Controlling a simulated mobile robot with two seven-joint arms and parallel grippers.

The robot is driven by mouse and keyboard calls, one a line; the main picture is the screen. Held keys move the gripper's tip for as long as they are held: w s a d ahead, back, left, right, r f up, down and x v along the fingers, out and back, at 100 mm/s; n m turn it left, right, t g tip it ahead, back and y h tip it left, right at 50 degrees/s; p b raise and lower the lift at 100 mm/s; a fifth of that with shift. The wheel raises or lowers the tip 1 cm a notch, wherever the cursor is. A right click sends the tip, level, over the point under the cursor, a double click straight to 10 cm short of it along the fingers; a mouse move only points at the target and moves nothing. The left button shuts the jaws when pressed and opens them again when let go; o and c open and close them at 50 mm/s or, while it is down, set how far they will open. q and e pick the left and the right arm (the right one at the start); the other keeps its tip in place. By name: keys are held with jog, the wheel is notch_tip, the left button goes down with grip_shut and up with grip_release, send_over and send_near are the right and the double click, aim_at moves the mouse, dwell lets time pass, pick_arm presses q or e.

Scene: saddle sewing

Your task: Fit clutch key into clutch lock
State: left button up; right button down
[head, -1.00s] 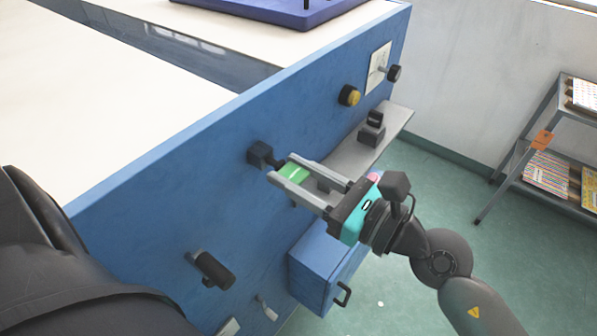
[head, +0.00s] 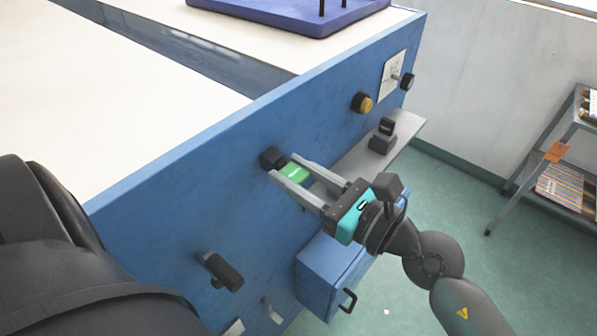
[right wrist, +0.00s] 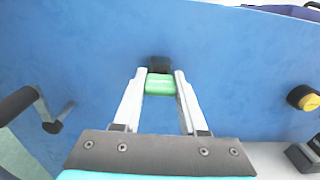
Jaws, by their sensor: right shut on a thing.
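The clutch lock looks to be the black block (head: 271,157) standing out from the blue side panel. It also shows in the right wrist view (right wrist: 159,64). My right gripper (head: 286,166) is shut on the green clutch key (head: 295,173), with its two long fingers on either side. In the right wrist view the key (right wrist: 159,84) lies straight in line with the black block and right up against it. How far the key's front end sits inside the block is hidden. My left gripper is out of view.
The blue panel (head: 190,190) carries a black handle (head: 222,271) at lower left and a yellow-and-black knob (head: 362,103) at right. A grey shelf (head: 405,133) with a black device (head: 383,135) and a blue drawer box (head: 325,272) are near my right arm.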

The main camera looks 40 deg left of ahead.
jog(key=shift+c, duration=1.9)
grip_release()
jog(key=shift+a, duration=0.1)
jog(key=s+d+b, duration=0.1)
jog(key=d+b, duration=0.3)
jog(key=d, duration=1.1)
jog(key=shift+b, duration=0.3)
jog(key=shift+d, duration=0.1)
